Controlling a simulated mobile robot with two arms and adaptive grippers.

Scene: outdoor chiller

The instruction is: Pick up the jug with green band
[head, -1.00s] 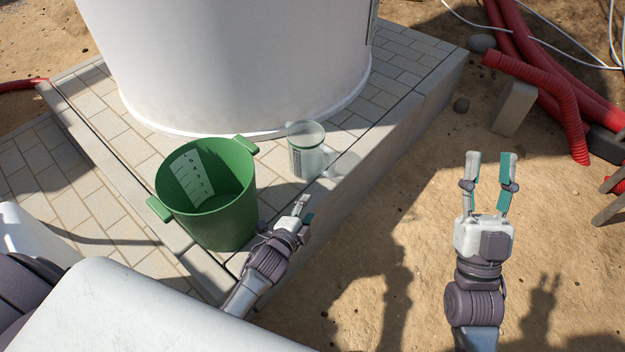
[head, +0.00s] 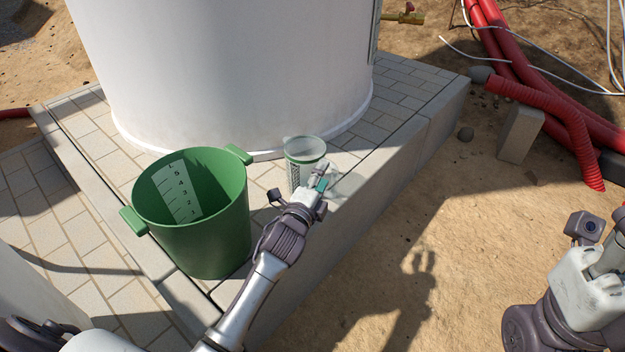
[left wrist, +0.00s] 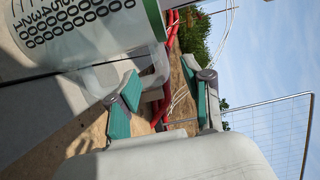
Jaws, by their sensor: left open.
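The jug (head: 305,150) is clear, with a green band at its rim. It stands upright on the paved plinth, just right of the green bucket. In the left wrist view the jug (left wrist: 85,30) fills the upper left, with black scale marks, the green band and a clear handle. My left gripper (head: 322,178) is at the jug's near right side and hides part of it. Its fingers (left wrist: 160,82) are apart, one overlapping the handle in view; I cannot tell whether they touch it. My right gripper (head: 592,275) is at the right edge, its fingertips not visible.
The green bucket (head: 192,235) stands left of my left arm. A big white tank (head: 230,70) rises behind the jug. The plinth's edge (head: 405,165) drops to sand on the right. Red hoses (head: 555,115) and a grey block (head: 520,133) lie farther right.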

